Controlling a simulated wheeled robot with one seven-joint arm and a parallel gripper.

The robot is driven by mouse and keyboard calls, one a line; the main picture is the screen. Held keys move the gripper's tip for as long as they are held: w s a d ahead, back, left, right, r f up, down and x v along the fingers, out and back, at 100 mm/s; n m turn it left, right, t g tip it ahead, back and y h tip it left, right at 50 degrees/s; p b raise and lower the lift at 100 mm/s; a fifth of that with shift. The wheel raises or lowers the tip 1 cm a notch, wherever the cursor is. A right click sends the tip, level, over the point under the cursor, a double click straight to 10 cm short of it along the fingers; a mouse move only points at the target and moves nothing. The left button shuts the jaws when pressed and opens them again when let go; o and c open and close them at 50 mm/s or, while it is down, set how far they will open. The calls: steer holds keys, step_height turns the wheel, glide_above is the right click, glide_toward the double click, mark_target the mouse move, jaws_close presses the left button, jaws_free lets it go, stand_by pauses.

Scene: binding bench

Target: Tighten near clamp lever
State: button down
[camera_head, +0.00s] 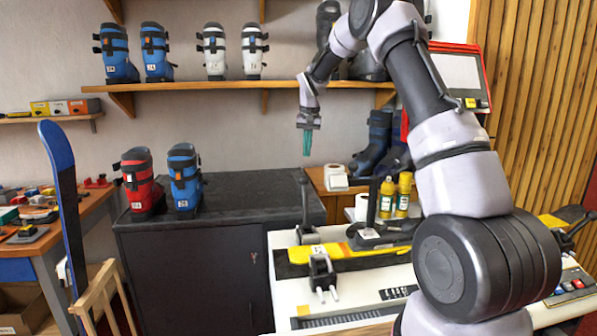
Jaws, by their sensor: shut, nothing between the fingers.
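My gripper (307,142) hangs in the air with its teal fingers pointing down. The fingers are together and hold nothing. It appears above the white binding bench (283,240), well clear of the clamps. A black clamp with an upright lever (304,205) stands at the bench's left part. A second black lever (373,203) rises to its right, above the yellow and black ski (345,252). A dark clamp block with two light pins (321,275) sits at the ski's front side. I cannot tell which lever is the near one. My arm hides part of the bench's right side.
Yellow bottles (403,195) stand behind the bench. A dark cabinet (190,270) with a red boot (139,183) and a blue boot (185,180) is at left. A boot shelf (230,87) runs behind my gripper. A control panel (572,284) is at right.

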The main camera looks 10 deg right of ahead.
step_height(320, 180, down, 8)
steer(key=a+n, duration=0.1)
steer(key=shift+s+t+h, duration=0.15)
steer(key=shift+t+h, duration=0.15)
steer(key=shift+h, duration=0.1)
stand_by(0.4)
steer(key=shift+s, duration=0.15)
